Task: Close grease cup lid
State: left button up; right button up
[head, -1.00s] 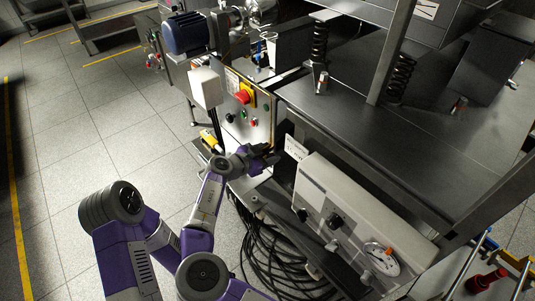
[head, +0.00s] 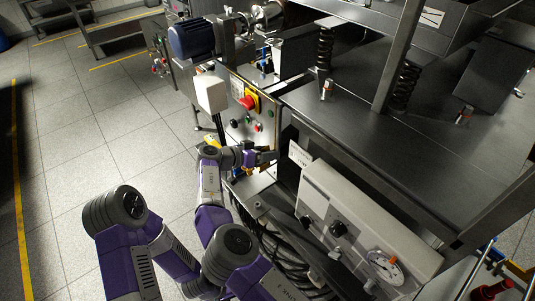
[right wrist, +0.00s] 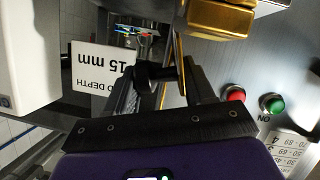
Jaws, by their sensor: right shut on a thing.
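My right gripper (head: 268,157) is at the front of the machine, below the button panel. In the right wrist view, its two black fingers (right wrist: 168,85) are around a thin gold plate seen edge-on, which looks like the grease cup lid (right wrist: 180,58). The gripper appears shut on it. A gold block, likely the grease cup (right wrist: 222,18), is just beside the plate at the top of that view. The lid stands at an angle to the block. In the head view, my gripper hides cup and lid. My left gripper is not in view.
Black cables (head: 290,255) hang below. Open floor lies left.

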dwell(0.4)
jog(key=o, duration=0.9)
jog(key=shift+d, duration=0.1)
jog(key=shift+c, duration=0.2)
jog(key=v, duration=0.7)
jog(key=shift+a, duration=0.3)
jog(key=shift+s, duration=0.1)
